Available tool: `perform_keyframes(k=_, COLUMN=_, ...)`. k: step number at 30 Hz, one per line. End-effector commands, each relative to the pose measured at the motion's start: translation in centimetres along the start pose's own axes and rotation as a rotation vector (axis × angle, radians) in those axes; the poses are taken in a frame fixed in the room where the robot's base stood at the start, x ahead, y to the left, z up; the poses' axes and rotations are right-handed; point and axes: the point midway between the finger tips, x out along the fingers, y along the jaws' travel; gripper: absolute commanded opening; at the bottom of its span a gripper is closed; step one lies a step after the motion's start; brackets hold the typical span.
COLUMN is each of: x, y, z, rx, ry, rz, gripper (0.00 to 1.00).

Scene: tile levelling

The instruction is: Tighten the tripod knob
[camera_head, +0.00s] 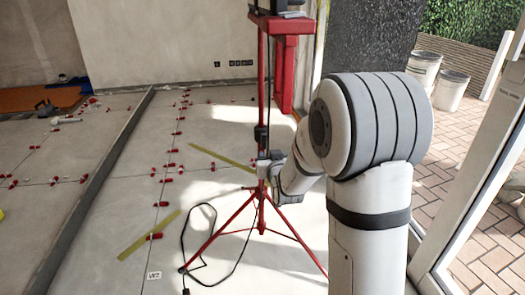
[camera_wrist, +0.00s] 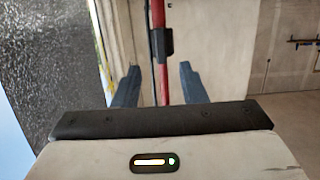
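The red tripod (camera_head: 262,85) stands on the tiled floor with its legs spread. A black collar (camera_head: 261,136) sits on its pole, just above my gripper (camera_head: 264,166). In the wrist view the red pole (camera_wrist: 160,85) runs upright between the two blue-grey fingers of my gripper (camera_wrist: 158,72). The fingers are apart, with gaps to the pole on both sides. The black collar (camera_wrist: 164,43) shows beyond the fingertips, with a part jutting to the right. I cannot tell which part of it is the knob.
A black cable (camera_head: 212,225) lies on the floor by the tripod legs. Yellow strips (camera_head: 148,235) and several red levelling pieces (camera_head: 154,236) lie on the tiles. A dark pillar (camera_head: 370,40) and a door frame (camera_head: 480,190) stand to the right. White buckets (camera_head: 423,70) are outside.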

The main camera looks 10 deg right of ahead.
Motion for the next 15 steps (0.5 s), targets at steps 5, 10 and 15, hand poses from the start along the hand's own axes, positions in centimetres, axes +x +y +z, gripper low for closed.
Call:
perform_keyframes(k=5, x=2.2, y=0.0, z=1.3, rx=0.001, ry=0.154, rz=0.001, gripper=0.38)
perform_keyframes(k=10, x=3.0, y=0.1, z=1.0, rx=0.001, ry=0.206, rz=0.002, gripper=0.38)
perform_keyframes(k=15, x=5.2, y=0.1, z=0.5, rx=0.001, ry=0.208, rz=0.002, gripper=0.38)
